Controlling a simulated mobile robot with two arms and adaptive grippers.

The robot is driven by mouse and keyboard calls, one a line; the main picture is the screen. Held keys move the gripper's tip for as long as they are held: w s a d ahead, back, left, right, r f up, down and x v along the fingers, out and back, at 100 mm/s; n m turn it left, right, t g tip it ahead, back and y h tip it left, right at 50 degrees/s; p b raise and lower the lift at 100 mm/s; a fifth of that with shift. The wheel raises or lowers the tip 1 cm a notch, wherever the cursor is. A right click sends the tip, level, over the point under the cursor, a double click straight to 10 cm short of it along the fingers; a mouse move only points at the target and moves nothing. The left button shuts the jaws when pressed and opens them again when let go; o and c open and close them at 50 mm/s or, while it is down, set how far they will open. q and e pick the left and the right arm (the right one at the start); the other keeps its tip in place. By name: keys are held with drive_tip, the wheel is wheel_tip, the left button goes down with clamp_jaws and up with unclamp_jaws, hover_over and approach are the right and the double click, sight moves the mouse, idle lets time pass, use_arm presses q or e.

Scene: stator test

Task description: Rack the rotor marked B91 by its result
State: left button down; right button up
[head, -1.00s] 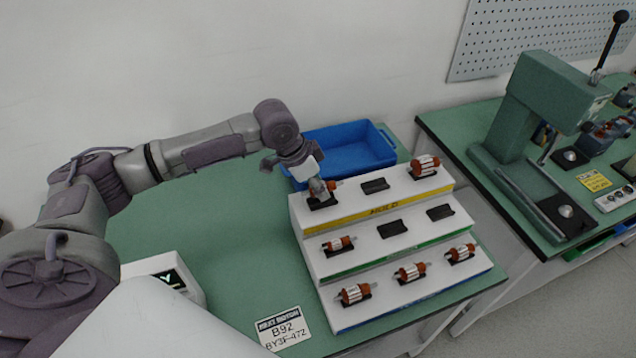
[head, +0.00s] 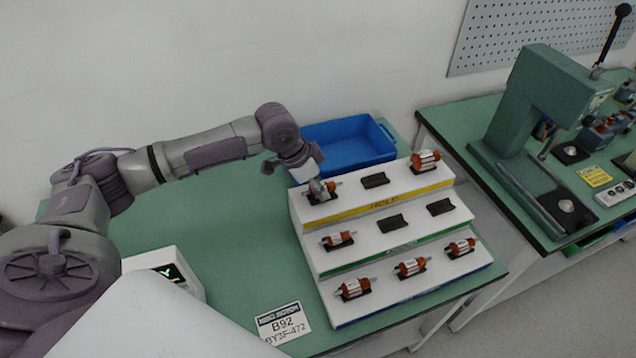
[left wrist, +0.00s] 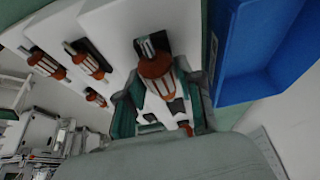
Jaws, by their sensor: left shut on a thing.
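My left gripper (head: 320,189) is shut on an orange and silver rotor (head: 332,186) at the left cradle of the rack's yellow-striped top step. The rotor also shows in the left wrist view (left wrist: 155,68). I cannot tell whether it rests fully in the cradle, and its marking is unreadable. The white stepped rack (head: 350,213) also holds a rotor (head: 425,161) at the right of the top step, with an empty cradle (head: 375,180) between. The green-striped middle step has one rotor (head: 337,240) at left and two empty cradles. The bottom step holds three rotors. My right gripper is not seen.
A blue bin (head: 345,146) stands behind the rack, close to my left gripper. A card (head: 283,323) reading B92 BY3F-472 lies at the front. A white device with a dark display (head: 177,272) stands at left. A green press (head: 540,105) stands on the neighbouring bench.

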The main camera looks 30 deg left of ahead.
use_arm(q)
drive_tip(key=shift+f+p, duration=0.2)
drive_tip(key=shift+p, duration=0.2)
idle(0.7)
drive_tip(key=c, duration=0.7)
unclamp_jaws()
drive_tip(key=shift+o, duration=0.2)
drive_tip(key=shift+a, duration=0.1)
drive_tip(key=v, duration=1.2)
drive_tip(key=shift+f, duration=0.1)
